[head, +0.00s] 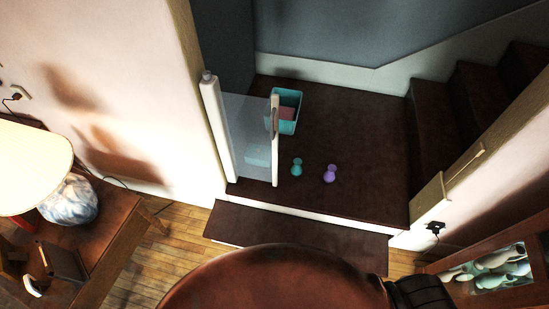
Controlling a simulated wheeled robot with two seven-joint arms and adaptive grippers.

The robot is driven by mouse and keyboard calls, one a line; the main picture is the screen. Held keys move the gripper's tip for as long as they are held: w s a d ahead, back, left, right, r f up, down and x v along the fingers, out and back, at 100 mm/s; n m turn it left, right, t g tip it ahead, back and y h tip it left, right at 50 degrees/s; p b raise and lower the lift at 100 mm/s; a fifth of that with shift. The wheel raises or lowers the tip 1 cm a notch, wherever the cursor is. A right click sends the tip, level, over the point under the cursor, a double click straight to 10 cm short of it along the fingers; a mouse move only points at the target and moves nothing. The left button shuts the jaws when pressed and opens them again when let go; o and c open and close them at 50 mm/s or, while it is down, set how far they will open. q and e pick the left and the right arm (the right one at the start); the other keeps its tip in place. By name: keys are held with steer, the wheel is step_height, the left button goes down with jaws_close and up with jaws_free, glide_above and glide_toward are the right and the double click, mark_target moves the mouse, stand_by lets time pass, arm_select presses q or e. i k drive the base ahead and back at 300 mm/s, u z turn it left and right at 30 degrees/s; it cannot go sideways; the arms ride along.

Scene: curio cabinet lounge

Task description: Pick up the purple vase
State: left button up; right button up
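A small purple vase (330,174) stands on the dark brown raised landing, near its front edge. A teal vase of similar shape (297,167) stands just to its left, apart from it. Neither of my grippers shows in the head view, so I cannot see whether they are open or shut.
A white-posted gate with a clear panel (248,130) stands left of the vases, with a teal bin (287,111) behind. A dark step (290,234) lies before the landing. A lamp table (100,240) is at left, a glass-topped cabinet (495,268) at lower right. Stairs rise at right.

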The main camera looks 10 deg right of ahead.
mark_target(328, 176)
steer(key=u, duration=1.55)
steer(key=k, duration=0.75)
steer(key=z, duration=1.35)
steer(key=i, duration=0.5)
